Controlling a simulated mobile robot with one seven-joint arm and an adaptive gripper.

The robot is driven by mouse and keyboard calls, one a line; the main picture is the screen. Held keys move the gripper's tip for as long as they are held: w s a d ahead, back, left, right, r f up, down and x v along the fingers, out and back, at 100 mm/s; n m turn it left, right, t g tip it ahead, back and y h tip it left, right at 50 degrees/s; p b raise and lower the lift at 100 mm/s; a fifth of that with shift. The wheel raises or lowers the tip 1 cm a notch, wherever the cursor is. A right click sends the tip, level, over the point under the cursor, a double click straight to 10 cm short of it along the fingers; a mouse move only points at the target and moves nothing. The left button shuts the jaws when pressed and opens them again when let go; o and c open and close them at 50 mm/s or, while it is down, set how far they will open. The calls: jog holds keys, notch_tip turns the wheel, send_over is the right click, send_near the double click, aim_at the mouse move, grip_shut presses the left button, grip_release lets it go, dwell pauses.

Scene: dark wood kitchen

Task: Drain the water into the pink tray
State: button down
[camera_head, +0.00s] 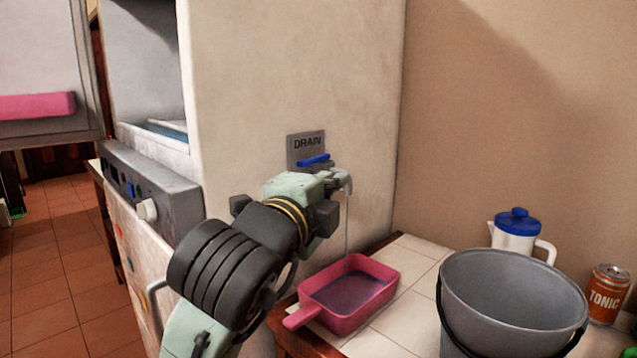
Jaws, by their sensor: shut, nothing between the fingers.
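The pink tray (382,271) with a handle sits on the white tiled counter below the drain tap. A thin stream of water (346,235) falls from the tap into the tray, and dark liquid (345,291) covers its bottom. The drain tap has a blue handle (314,160) below a grey DRAIN sign (306,145). My gripper (335,181) is at the tap, just below and right of the blue handle. Its fingers are shut and hold nothing. My gripper hides part of the tap, and I cannot tell whether it touches it.
A large grey bucket (512,290) stands right of the tray. Behind it are a white jug with a blue lid (518,226) and an orange tonic can (607,294). At left are an open fridge-like door (50,60) and a knobbed panel (150,190).

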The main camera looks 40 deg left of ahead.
aim_at(314, 160)
jog(key=w+a+p, duration=0.2)
jog(key=w+a, duration=0.2)
jog(key=a, duration=0.1)
jog(key=shift+a+p, duration=0.2)
jog(key=shift+p, duration=0.1)
jog(key=shift+s+a+b, duration=0.2)
jog(key=shift+a+b, duration=0.3)
jog(key=shift+a, duration=0.05)
jog(key=shift+s+a+b, duration=0.2)
jog(key=shift+a+b, duration=0.3)
jog(key=shift+a, duration=0.05)
